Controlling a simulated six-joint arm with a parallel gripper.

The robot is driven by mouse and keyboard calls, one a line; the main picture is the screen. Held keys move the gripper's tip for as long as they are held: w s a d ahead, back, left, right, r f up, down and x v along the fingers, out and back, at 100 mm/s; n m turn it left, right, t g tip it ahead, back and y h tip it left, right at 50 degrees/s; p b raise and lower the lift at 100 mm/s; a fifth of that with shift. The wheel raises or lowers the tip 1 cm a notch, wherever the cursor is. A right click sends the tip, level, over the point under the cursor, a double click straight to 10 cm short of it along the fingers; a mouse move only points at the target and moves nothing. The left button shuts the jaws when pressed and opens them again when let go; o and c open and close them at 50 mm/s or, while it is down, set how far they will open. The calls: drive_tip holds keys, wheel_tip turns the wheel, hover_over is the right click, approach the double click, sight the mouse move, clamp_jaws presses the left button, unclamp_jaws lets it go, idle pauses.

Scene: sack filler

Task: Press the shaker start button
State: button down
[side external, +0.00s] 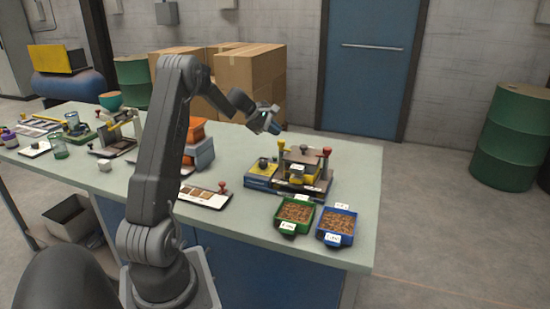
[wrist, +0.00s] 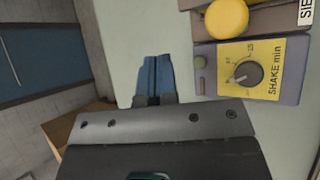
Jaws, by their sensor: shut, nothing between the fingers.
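The shaker's control box (wrist: 277,68) has a yellow face marked "SHAKE min" and a dark dial knob (wrist: 247,73). A small round dull-green button (wrist: 200,62) sits at its left edge in the wrist view; I cannot read a label on it. In the side view, the control box (side external: 261,174) adjoins the shaker (side external: 303,170) on the bench. My gripper (side external: 273,128) is above and behind the box there. In the wrist view, my gripper's fingers (wrist: 155,62) are shut and empty, to the left of the button and apart from it.
A round yellow knob (wrist: 227,18) sits beside the box in the wrist view. A green bin (side external: 295,214) and a blue bin (side external: 337,226) hold brown material in front. Orange and blue boxes (side external: 197,151) stand left. Bench behind the shaker is clear.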

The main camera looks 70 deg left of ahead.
sight(275, 157)
drive_tip(key=shift+f, duration=3.35)
drive_tip(key=shift+f, duration=0.4)
